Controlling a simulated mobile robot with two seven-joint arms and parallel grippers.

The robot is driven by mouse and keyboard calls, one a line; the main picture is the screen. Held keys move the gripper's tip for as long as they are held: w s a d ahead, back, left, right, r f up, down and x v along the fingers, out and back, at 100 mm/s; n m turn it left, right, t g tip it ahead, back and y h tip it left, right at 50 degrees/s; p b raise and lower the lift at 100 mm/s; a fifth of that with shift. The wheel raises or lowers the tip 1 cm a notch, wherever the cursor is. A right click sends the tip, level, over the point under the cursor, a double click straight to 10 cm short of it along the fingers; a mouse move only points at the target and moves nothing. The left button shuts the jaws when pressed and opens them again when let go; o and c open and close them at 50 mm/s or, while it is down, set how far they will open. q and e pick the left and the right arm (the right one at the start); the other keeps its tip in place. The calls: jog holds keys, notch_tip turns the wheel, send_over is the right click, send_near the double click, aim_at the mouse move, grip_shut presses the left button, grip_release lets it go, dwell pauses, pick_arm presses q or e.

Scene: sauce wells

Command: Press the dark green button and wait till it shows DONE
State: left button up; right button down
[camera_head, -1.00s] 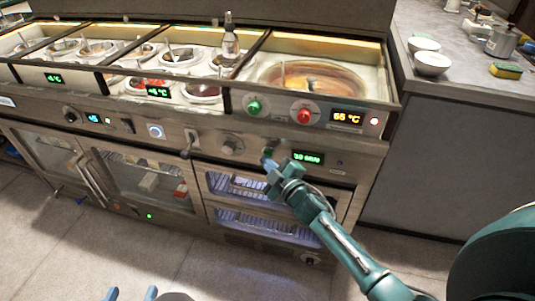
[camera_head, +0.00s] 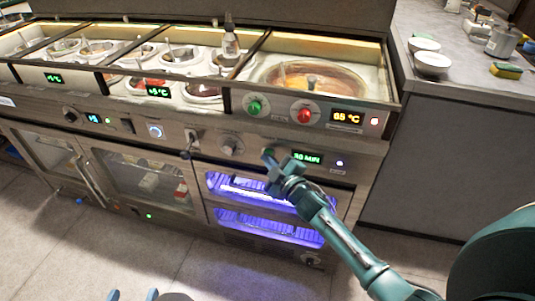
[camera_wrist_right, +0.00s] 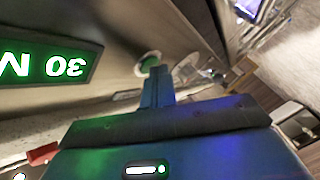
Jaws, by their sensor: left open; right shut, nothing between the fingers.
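The dark green button (camera_head: 267,153) is on the front panel, left of a green display (camera_head: 307,158) that reads 30 MIN. My right gripper (camera_head: 269,161) is shut and empty, its fingertips right at the button and partly covering it. In the right wrist view, the shut fingertips (camera_wrist_right: 155,73) overlap the green button (camera_wrist_right: 149,59); I cannot tell whether they touch it. A small blue-white light (camera_head: 339,163) is lit right of the display. My left gripper (camera_head: 132,295) is open and empty at the bottom edge.
Below the panel, a two-level compartment (camera_head: 262,188) glows purple. Above are a brighter green button (camera_head: 254,106), a red button (camera_head: 305,114) and a temperature display (camera_head: 346,117). A knob (camera_head: 231,145) sits to the left. The floor (camera_head: 50,255) in front is clear.

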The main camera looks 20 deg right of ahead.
jog(key=shift+s+a, duration=0.45)
jog(key=shift+s, duration=0.25)
jog(key=shift+p, duration=0.3)
jog(key=s+a, duration=0.2)
jog(key=s+p, duration=0.1)
jog(key=s, duration=0.1)
jog(key=shift+s+a, duration=0.1)
jog(key=shift+a, duration=0.3)
dwell(0.4)
